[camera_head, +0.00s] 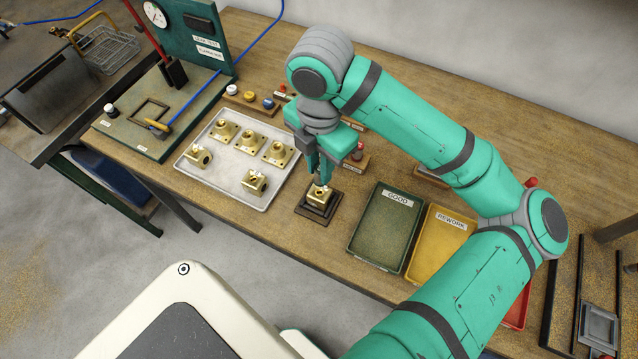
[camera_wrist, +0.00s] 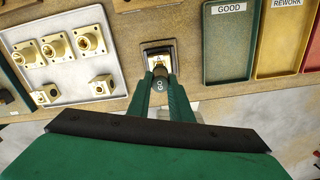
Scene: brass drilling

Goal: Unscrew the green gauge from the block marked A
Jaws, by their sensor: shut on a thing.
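The brass block (camera_head: 319,194) sits in a dark square holder (camera_head: 333,206) on the bench. In the wrist view the block (camera_wrist: 157,58) shows a dark mark that looks like an A. My gripper (camera_head: 321,178) points down over it, with its fingers close together just above the block. In the wrist view the fingers are shut on the gauge (camera_wrist: 159,86), whose dark round end reads "GO"; its green colour is not clear there. The gauge lies in line with the block. The fingers hide its lower part, so I cannot tell whether its thread is in the block.
A pale tray (camera_head: 224,181) with several brass blocks lies left of the holder. A green tray marked GOOD (camera_head: 371,261) and a yellow tray marked REWORK (camera_head: 431,270) lie to the right. Small stands with coloured knobs (camera_head: 249,97) are behind.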

